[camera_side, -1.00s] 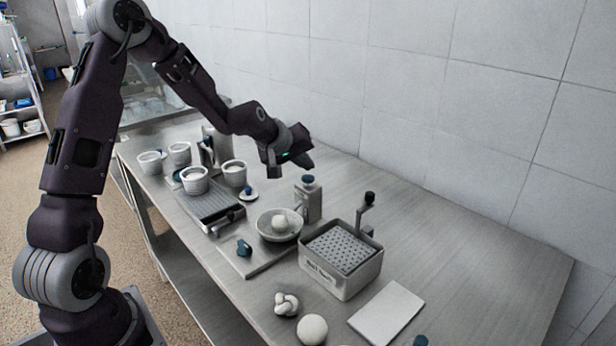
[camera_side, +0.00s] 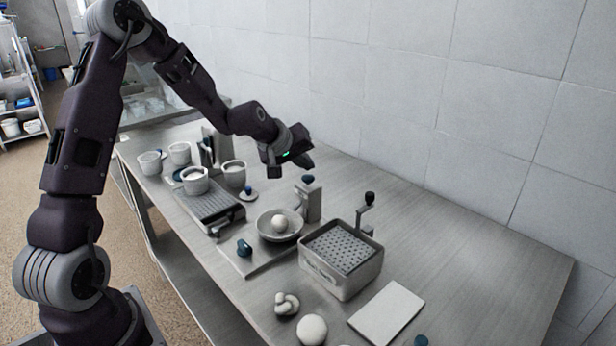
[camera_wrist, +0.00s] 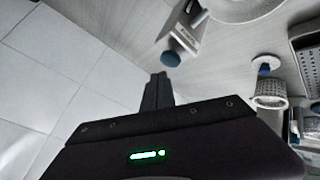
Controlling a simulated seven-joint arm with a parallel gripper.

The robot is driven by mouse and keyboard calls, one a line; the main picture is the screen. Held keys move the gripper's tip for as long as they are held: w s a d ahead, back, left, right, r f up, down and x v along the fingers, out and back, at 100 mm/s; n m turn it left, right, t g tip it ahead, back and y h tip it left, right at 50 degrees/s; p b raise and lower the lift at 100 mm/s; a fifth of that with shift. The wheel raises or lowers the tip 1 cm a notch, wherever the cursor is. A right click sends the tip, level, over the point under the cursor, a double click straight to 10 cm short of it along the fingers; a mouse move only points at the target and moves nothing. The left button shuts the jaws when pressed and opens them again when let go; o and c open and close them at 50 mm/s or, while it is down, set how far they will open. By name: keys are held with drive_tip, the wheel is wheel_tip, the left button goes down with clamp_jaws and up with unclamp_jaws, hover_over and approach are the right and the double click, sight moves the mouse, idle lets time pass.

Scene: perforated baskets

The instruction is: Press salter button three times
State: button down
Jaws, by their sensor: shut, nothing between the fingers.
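The salter (camera_side: 309,203) is a grey upright box with a round blue button (camera_side: 308,179) on top. It stands behind the bowl with a white ball (camera_side: 280,224). In the wrist view the salter (camera_wrist: 186,27) is at the top, partly cut off by the frame, with its blue button (camera_wrist: 171,58) towards my fingers. My gripper (camera_side: 308,164) is shut and empty. Its fingertips are a little above the button in the side view and look apart from it. In the wrist view the closed fingers (camera_wrist: 157,88) point up the picture, just below the button.
A perforated basket in a grey box (camera_side: 341,277) with a lever stands right of the salter. A white board (camera_side: 386,313) lies at front right. The table's right side is clear.

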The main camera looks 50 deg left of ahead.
sight(306, 179)
idle(0.4)
drive_tip(key=shift+f, duration=0.4)
drive_tip(key=shift+f, duration=0.65)
idle(0.5)
drive_tip(key=shift+r, duration=1.05)
drive_tip(key=shift+r, duration=2.55)
idle(0.5)
